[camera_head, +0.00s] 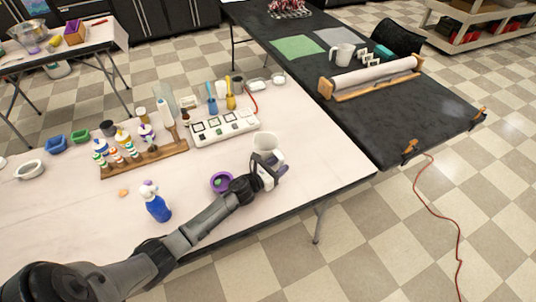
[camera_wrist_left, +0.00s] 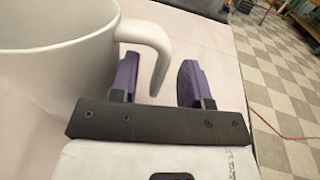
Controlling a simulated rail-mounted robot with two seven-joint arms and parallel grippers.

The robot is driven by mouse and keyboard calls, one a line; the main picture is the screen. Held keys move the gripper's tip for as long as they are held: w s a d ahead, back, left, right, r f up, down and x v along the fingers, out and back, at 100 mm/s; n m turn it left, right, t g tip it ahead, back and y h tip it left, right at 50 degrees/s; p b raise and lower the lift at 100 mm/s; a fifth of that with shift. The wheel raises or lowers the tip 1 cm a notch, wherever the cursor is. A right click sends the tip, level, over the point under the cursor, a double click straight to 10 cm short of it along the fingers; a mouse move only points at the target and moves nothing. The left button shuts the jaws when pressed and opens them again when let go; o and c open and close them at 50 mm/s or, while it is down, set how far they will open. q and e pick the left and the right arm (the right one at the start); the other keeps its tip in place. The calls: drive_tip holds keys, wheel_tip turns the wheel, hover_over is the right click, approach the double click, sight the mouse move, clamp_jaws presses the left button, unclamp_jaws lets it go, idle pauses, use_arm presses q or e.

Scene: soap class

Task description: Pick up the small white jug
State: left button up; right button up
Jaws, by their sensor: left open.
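The small white jug (camera_head: 266,142) stands near the right edge of the pale table. My left gripper (camera_head: 271,172) is right beside it, on the near side. In the left wrist view the jug (camera_wrist_left: 55,65) fills the left part of the picture, and its curved handle (camera_wrist_left: 162,62) comes down between my two purple fingers. The left gripper (camera_wrist_left: 158,80) is open, with a gap on the right between the handle and the right finger. My right gripper does not show.
Another white jug (camera_head: 343,54) stands on the black table (camera_head: 405,120).

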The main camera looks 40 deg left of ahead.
use_arm(q)
drive_tip(key=shift+w+d, duration=0.1)
drive_tip(key=shift+w, duration=0.7)
clamp_jaws()
